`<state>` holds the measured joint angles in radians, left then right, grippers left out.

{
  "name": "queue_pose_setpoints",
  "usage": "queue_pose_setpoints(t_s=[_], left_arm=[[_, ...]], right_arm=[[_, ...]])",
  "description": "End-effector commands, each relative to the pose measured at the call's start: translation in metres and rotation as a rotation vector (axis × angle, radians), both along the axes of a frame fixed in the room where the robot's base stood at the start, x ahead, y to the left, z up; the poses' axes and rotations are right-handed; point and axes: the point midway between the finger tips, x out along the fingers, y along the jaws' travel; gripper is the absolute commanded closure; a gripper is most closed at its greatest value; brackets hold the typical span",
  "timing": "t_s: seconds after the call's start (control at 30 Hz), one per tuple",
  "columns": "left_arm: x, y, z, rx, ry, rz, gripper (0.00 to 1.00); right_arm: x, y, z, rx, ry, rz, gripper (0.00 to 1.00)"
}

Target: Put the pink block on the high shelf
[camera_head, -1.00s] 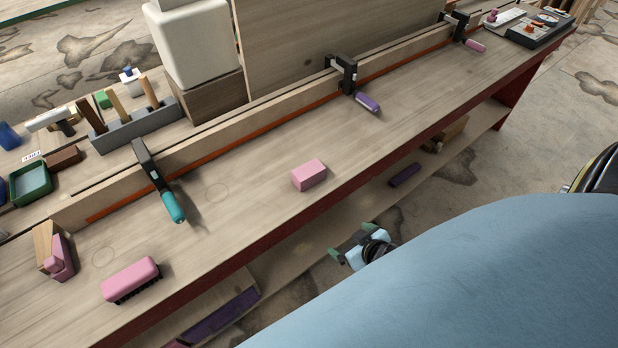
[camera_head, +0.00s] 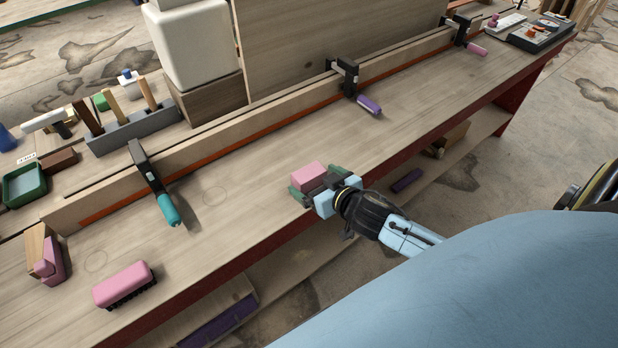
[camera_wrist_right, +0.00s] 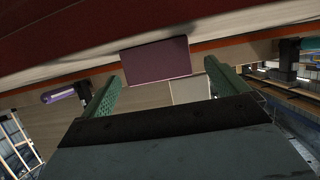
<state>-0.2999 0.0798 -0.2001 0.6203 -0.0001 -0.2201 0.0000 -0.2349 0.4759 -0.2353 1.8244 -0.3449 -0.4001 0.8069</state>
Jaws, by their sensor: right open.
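The pink block (camera_head: 308,175) lies on the wooden bench top, close to its front edge. My right gripper (camera_head: 317,185) has come in from the front of the bench, with one green finger on each side of the block. Its jaws are open. In the right wrist view the block (camera_wrist_right: 157,62) shows between the two finger ends, with a visible gap on each side; the gripper (camera_wrist_right: 162,82) holds nothing. I cannot make out a high shelf in these views. My left gripper is not in view.
A teal-handled clamp (camera_head: 155,190) and a purple-handled clamp (camera_head: 355,85) grip the long wooden strip (camera_head: 270,100). A pink brush (camera_head: 124,284) lies at the near left. A tall wooden panel (camera_head: 330,40) stands behind the strip. A low shelf runs under the bench.

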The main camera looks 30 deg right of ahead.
Motion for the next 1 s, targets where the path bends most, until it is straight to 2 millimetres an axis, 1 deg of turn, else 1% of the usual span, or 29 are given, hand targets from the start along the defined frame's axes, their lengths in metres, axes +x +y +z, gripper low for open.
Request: queue_pose_setpoints(t_s=[0.17, 0.4, 0.5, 0.63, 0.83, 1.0], left_arm=[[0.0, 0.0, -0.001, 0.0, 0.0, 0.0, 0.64], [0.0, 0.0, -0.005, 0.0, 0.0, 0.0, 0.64], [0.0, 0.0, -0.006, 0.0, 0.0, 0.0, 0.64], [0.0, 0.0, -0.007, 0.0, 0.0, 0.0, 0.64], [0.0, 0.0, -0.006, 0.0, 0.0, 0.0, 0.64], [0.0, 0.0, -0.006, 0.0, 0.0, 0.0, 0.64]], right_arm=[[0.009, 0.0, -0.004, 0.0, 0.0, 0.0, 0.02], [0.039, -0.001, -0.016, -0.001, 0.0, -0.001, 0.02], [0.048, 0.0, -0.02, 0.0, 0.0, 0.0, 0.02], [0.053, 0.001, -0.022, 0.0, 0.001, 0.001, 0.02], [0.053, 0.001, -0.022, 0.0, 0.001, 0.001, 0.02], [0.053, 0.0, -0.022, 0.0, 0.001, 0.001, 0.24]])
